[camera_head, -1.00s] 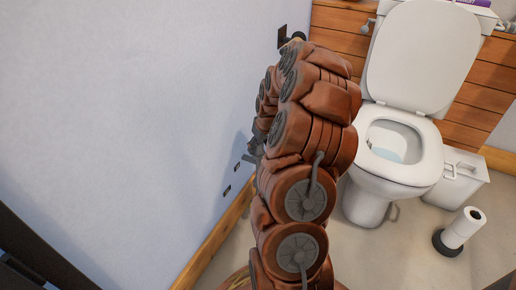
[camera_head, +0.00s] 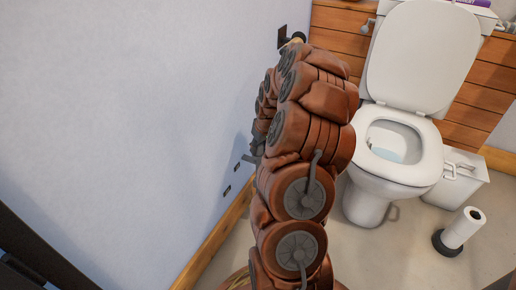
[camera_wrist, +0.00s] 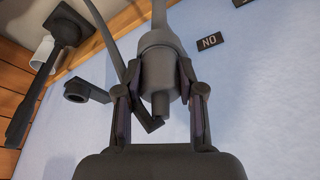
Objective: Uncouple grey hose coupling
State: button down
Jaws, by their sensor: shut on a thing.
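The grey hose coupling (camera_wrist: 158,52) is in the upper middle of the wrist view. It has a rounded body, a hose or pipe running up out of the picture, and a narrow stub at its lower end. My gripper (camera_wrist: 160,82) is shut on it, with one dark finger on each side. A thin grey bent bar (camera_wrist: 128,72) passes by the left finger and ends in a hook below the stub. In the head view my arm hides the coupling and most of my gripper.
A black "NO" label (camera_wrist: 209,41) is on the pale wall (camera_head: 130,110). A toilet (camera_head: 400,150), white bin (camera_head: 455,182) and paper-roll stand (camera_head: 462,230) are right of my arm.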

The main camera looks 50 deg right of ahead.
jog(key=shift+r+p, duration=0.5)
jog(key=shift+r, duration=0.2)
dwell(0.7)
jog(key=shift+r+p, duration=0.55)
jog(key=shift+r, duration=0.7)
jog(key=shift+f, duration=2.05)
dwell(0.5)
jog(key=c, duration=0.6)
grip_release()
jog(key=shift+c, duration=0.2)
jog(key=shift+r, duration=0.1)
jog(key=shift+w+r+p+v, duration=0.1)
jog(key=shift+w+p+v, duration=0.35)
jog(key=shift+v, duration=0.95)
jog(key=shift+w+r+p+v, duration=0.1)
jog(key=shift+p+v, duration=0.55)
jog(key=shift+v, duration=0.8)
jog(key=shift+w+r+p+v, duration=0.1)
jog(key=shift+w+p+v, duration=0.35)
jog(key=shift+v, duration=0.95)
jog(key=shift+s+d, duration=0.15)
